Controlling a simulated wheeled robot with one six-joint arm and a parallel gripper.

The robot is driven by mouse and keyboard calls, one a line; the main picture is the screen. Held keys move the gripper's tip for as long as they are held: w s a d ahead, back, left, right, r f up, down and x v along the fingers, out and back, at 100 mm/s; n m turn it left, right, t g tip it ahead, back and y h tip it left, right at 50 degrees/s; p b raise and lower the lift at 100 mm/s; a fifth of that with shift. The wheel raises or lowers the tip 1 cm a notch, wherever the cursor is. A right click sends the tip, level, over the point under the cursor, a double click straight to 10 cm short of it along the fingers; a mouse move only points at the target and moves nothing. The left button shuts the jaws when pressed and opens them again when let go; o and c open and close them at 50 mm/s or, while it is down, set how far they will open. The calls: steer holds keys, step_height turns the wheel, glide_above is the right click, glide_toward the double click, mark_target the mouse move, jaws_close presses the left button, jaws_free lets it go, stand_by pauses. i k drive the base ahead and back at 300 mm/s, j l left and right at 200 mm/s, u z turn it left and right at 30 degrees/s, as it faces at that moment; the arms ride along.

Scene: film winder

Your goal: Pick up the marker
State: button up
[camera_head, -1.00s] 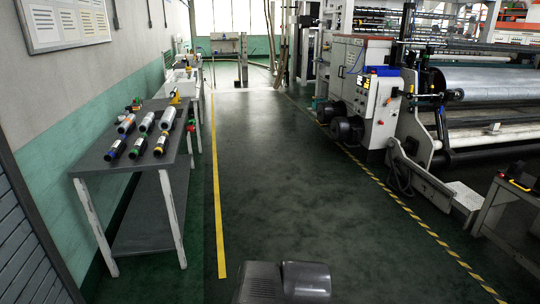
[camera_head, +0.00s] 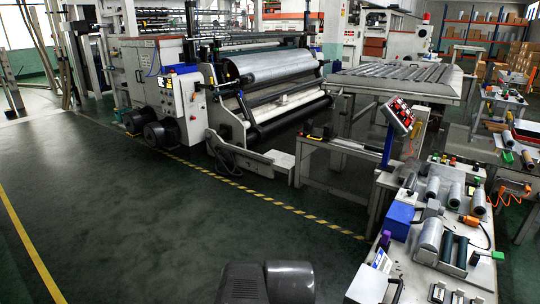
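I cannot make out a marker in this view. The small items on the cluttered workbench (camera_head: 408,266) at the lower right are too small to tell apart with certainty. A dark grey part of my own arm shows at the bottom middle, over the floor and apart from the bench. My gripper's fingers are not in view.
The film winder (camera_head: 200,112) with its silver roll (camera_head: 262,66) stands across the middle. A blue box (camera_head: 398,221), grey cylinders and a red-lit control panel (camera_head: 399,115) are at the right. A roller table (camera_head: 395,80) stands behind. Dark floor (camera_head: 120,215) is free at left.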

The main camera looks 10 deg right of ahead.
mark_target(386, 235)
steer(key=z, duration=1.25)
steer(key=u, duration=2.1)
steer(key=z, duration=2.2)
steer(key=i+j+z, duration=0.1)
steer(key=j, duration=0.65)
steer(key=i+j+z, duration=0.15)
steer(key=j, duration=0.6)
steer(key=j+z, duration=0.1)
steer(key=j, duration=0.65)
steer(key=i+j+z, duration=0.15)
steer(key=i, duration=0.3)
steer(key=i+j+z, duration=0.15)
steer(key=i, duration=0.3)
steer(key=i+j+z, duration=0.1)
steer(key=i+j, duration=0.2)
steer(key=i, duration=0.1)
